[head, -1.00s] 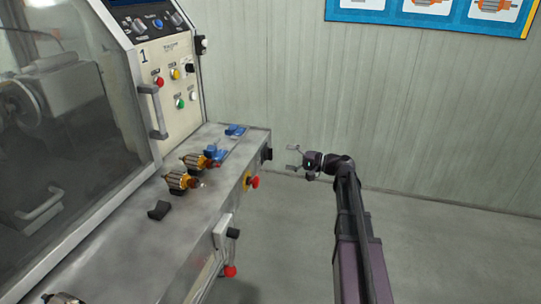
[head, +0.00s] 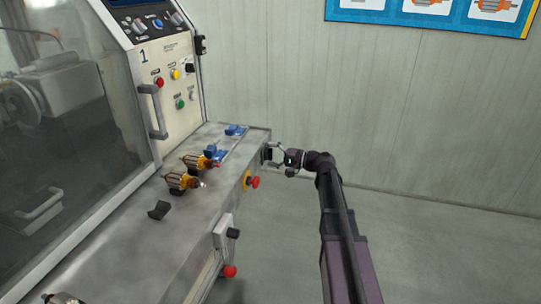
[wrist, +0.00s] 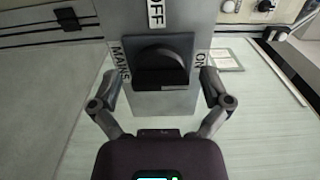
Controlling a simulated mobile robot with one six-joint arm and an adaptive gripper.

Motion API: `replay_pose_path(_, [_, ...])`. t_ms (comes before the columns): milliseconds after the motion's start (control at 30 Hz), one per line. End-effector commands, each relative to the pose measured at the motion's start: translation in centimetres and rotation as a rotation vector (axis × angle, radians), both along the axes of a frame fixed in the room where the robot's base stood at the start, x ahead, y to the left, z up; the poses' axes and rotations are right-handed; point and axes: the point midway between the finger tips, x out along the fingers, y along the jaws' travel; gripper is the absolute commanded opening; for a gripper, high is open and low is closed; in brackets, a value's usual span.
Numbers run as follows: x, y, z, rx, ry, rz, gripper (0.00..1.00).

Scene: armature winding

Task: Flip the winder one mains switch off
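The mains switch (wrist: 162,65) is a dark rotary knob on a square plate in the wrist view. Labels around it read OFF, ON and MAINS. In the head view the switch (head: 267,152) sits on the end of the winder bench, partly hidden by my gripper. My gripper (wrist: 160,80) is open, with one finger on each side of the switch plate. From this view I cannot tell whether the fingers touch the knob. My gripper (head: 277,154) is at the bench end in the head view.
Winder one (head: 75,120) stands at the left with its clear guard. Its bench top (head: 130,240) carries orange armatures (head: 180,181) and blue holders (head: 235,130). A red emergency button (head: 254,182) and a red-ended lever (head: 230,271) stick out from the bench front. The floor (head: 440,240) at right is clear.

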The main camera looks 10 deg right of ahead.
Motion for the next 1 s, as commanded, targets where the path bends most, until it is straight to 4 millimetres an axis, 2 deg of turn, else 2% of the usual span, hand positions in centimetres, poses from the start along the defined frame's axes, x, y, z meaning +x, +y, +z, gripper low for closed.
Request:
replay_pose_path(33, [-0.01, -0.01, 0.00, 0.000, 0.000, 0.000, 0.73])
replay_pose_path(200, [-0.01, -0.01, 0.00, 0.000, 0.000, 0.000, 0.23])
replay_pose_path(233, [-0.01, -0.01, 0.00, 0.000, 0.000, 0.000, 0.20])
replay_pose_path(667, [0.03, 0.04, 0.01, -0.023, -0.040, 0.001, 0.20])
replay_pose_path(1000, [0.07, 0.06, 0.02, -0.121, -0.211, 0.001, 0.20])
